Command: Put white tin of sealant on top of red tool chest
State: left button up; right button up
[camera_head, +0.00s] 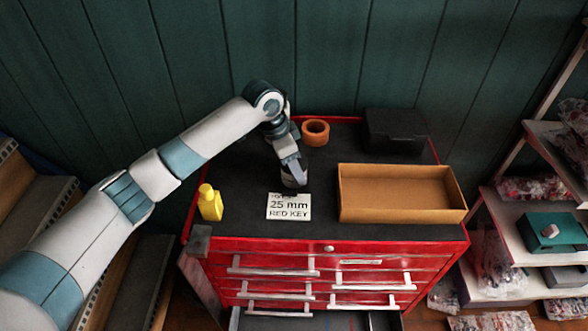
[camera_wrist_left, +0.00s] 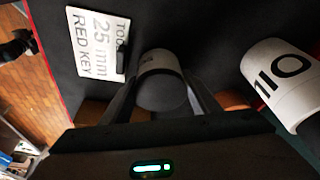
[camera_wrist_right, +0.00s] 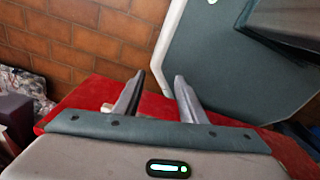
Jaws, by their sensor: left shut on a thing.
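The red tool chest (camera_head: 222,257) stands in the middle of the head view, with a dark top. My left gripper (camera_head: 294,164) is over the chest top, behind the label card. It is shut on a pale tin (camera_head: 294,178), which shows between the fingers in the left wrist view (camera_wrist_left: 162,68). The tin's end facing that camera is dark, and its marking is unreadable. Whether its base touches the chest top, I cannot tell. My right gripper (camera_wrist_right: 160,90) is open and empty beside a red surface (camera_wrist_right: 95,92); the head view does not show it.
The card (camera_head: 289,206), yellow bottle (camera_head: 210,204), open tan box (camera_head: 400,213), orange ring (camera_head: 316,130) and black case (camera_head: 396,131) occupy the top. A white cylinder with black characters (camera_wrist_left: 280,80) is near the left gripper. A lower drawer (camera_head: 262,322) is pulled out. Shelves stand right.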

pick_arm(q)
jog(key=o, duration=1.3)
jog(key=shift+c, duration=0.2)
jog(key=shift+r, duration=0.1)
jog(key=b+v, duration=0.3)
jog(key=v, duration=0.7)
jog(key=shift+a+r+b, duration=0.1)
jog(key=shift+r+b, duration=0.2)
jog(key=shift+r, duration=0.05)
jog(key=shift+s+a+r, duration=0.1)
jog(key=shift+a+r, duration=0.1)
jog(key=shift+r, duration=0.4)
